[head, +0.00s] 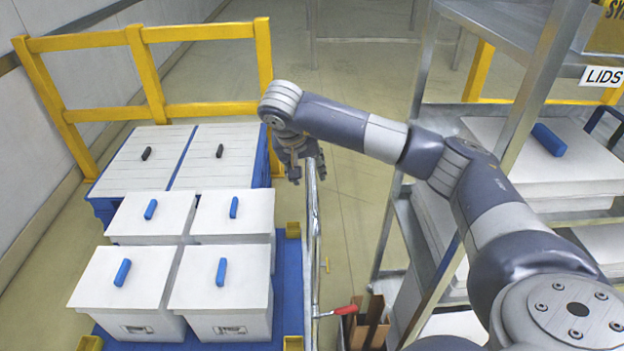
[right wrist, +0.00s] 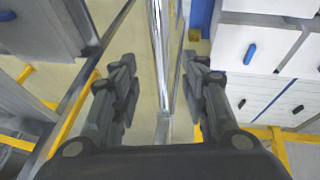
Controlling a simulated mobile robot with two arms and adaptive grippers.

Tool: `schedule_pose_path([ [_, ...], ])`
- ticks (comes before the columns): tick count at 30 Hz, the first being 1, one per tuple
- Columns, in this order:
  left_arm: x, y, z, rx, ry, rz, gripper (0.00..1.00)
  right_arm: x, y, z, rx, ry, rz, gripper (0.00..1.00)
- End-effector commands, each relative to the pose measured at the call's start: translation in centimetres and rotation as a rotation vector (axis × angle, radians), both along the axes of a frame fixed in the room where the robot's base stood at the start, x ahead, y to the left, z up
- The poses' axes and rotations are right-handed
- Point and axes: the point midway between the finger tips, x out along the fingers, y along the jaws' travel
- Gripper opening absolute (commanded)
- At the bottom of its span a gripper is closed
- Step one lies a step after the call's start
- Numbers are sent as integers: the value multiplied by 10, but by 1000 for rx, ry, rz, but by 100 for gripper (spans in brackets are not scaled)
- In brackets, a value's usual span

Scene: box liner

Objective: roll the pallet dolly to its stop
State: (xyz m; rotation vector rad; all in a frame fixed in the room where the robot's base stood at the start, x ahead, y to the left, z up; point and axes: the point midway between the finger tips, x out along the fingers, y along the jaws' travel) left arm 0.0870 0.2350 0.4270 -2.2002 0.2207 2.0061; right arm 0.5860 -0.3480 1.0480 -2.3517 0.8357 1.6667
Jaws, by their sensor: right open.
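The pallet dolly (head: 288,300) is a blue deck with yellow corner pieces, at the lower left of the head view. It carries several white lidded boxes (head: 221,290) with blue handles. An upright metal handle frame (head: 313,230) stands along its right side. My right gripper (head: 301,176) is open at the top of this frame. In the right wrist view its fingers (right wrist: 163,68) are spread on either side of the shiny metal bar (right wrist: 159,40), with gaps visible. Whether a finger touches the bar is unclear. My left gripper is not in view. I cannot identify the stop.
Blue crates with white lids (head: 215,160) stand beyond the dolly, before a yellow guard rail (head: 140,62). A grey metal shelf marked LIDS (head: 602,77) stands right. A red lever (head: 346,310) shows by the frame. The floor behind is clear.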

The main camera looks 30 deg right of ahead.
Motion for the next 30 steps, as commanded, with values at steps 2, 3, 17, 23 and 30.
schedule_pose_path([
  [2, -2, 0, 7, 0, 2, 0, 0, 3, -6, -14, 0, 5, -2, 41],
  [3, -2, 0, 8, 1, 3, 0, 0, 4, -9, -21, 0, 5, -2, 41],
  [17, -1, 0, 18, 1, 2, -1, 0, 17, -25, -67, 3, -1, -1, 41],
  [23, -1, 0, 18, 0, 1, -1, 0, 17, -26, -67, 3, -1, 0, 41],
  [30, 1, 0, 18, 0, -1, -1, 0, 17, -25, -67, 3, -1, 0, 0],
])
